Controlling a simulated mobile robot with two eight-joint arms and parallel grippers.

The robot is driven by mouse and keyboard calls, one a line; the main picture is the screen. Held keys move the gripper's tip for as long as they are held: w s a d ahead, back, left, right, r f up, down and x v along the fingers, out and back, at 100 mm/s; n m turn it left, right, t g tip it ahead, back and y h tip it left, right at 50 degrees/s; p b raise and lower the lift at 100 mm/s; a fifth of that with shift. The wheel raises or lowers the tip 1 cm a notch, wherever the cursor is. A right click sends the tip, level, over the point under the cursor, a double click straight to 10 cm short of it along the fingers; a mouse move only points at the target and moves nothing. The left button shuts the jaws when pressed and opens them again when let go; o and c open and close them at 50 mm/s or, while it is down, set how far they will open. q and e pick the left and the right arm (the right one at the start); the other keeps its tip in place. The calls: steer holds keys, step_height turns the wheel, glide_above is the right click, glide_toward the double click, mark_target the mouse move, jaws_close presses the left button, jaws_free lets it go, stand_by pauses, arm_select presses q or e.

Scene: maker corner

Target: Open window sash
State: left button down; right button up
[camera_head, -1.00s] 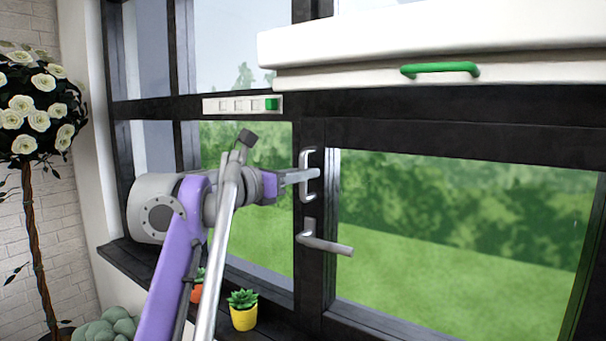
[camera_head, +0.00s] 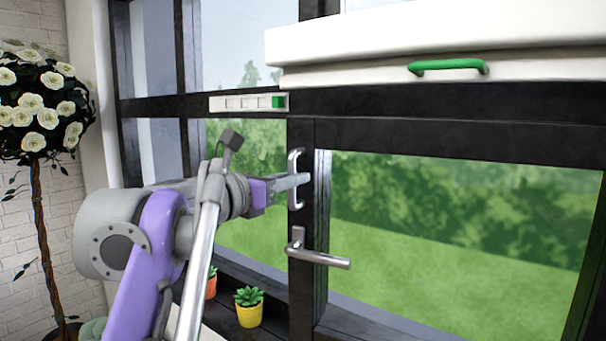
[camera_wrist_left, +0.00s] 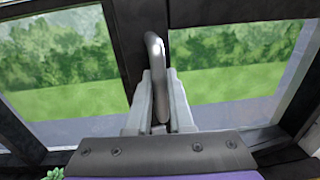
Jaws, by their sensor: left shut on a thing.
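The window sash (camera_head: 308,250) is the dark-framed right one with a large glass pane. Its left stile carries an upright silver pull handle (camera_head: 292,160) and, below it, a silver lever (camera_head: 325,259) lying level. The sash appears slightly swung out toward me at this edge. My left gripper (camera_head: 299,181) reaches in from the left and is shut on the pull handle. In the left wrist view, the gripper's two fingers (camera_wrist_left: 160,108) stand on either side of the handle (camera_wrist_left: 154,48); its lower part is partly hidden. My right gripper is out of view.
A white box-like unit with a green handle (camera_head: 448,67) juts out above the sash. A white switch strip (camera_head: 240,103) is on the crossbar. A yellow succulent pot (camera_head: 249,315) and an orange pot (camera_head: 211,287) stand on the sill. A white-flowered tree (camera_head: 40,115) is far left.

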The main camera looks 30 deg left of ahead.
arm_select(q)
steer(key=shift+s+d+y, duration=0.15)
steer(key=shift+s+y, duration=0.25)
steer(key=shift+s, duration=0.55)
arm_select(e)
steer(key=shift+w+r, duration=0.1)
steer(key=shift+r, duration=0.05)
arm_select(q)
steer(key=c, duration=0.8)
jaws_free()
